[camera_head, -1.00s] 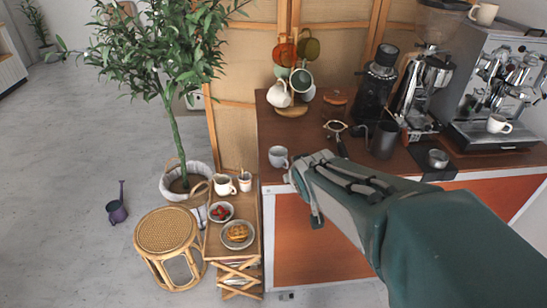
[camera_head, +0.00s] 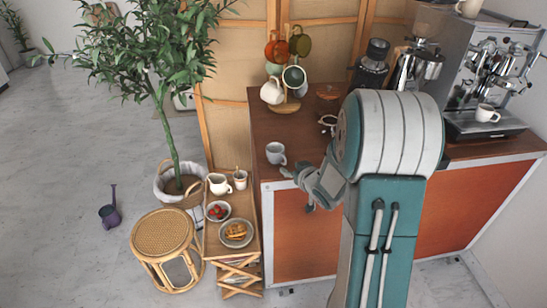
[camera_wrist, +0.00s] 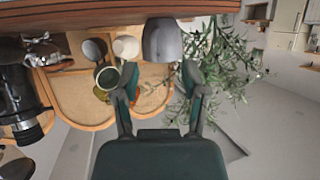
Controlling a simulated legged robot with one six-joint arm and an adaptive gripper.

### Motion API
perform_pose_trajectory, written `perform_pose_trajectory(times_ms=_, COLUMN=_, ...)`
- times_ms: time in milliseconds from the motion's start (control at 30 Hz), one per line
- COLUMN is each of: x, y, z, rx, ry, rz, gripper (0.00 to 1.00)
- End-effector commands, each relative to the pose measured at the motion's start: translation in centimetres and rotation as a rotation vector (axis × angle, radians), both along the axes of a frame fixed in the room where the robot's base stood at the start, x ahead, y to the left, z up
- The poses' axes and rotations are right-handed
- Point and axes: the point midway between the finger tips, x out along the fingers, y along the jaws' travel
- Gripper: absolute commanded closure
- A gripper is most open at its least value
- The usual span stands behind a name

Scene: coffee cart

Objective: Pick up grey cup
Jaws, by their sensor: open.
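The grey cup (camera_head: 275,154) stands upright on the brown counter top near its left front corner. In the wrist view, which is upside down, the grey cup (camera_wrist: 162,42) is at the top middle, in line with the gap between my fingers. My gripper (camera_head: 299,184) is just to the right of and in front of the cup, apart from it. In the wrist view my gripper (camera_wrist: 160,82) has its two fingers spread, with nothing between them. My arm hides part of the counter.
A mug rack (camera_head: 290,108) with several mugs stands behind the cup. An espresso machine (camera_head: 490,75) is at the right. A small side table (camera_head: 250,212) with mugs and plates, a rattan stool (camera_head: 163,236) and a potted tree (camera_head: 172,130) are at the left.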

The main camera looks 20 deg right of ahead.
Motion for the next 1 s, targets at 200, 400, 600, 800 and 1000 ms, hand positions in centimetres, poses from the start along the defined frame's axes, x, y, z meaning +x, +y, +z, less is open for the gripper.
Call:
perform_pose_trajectory(times_ms=200, x=1.7, y=0.0, z=-0.9, rx=0.001, ry=0.002, rz=0.000, gripper=0.44)
perform_pose_trajectory(times_ms=400, x=4.6, y=0.4, z=-2.2, rx=-0.001, ry=0.001, rz=0.000, gripper=0.44)
perform_pose_trajectory(times_ms=600, x=5.8, y=0.4, z=-2.7, rx=0.000, ry=0.001, rz=-0.001, gripper=0.44)
perform_pose_trajectory(times_ms=800, x=5.8, y=0.3, z=-2.7, rx=0.000, ry=0.001, rz=-0.002, gripper=0.53)
perform_pose_trajectory(times_ms=1000, x=5.8, y=0.3, z=-2.7, rx=0.000, ry=0.001, rz=-0.002, gripper=1.00)
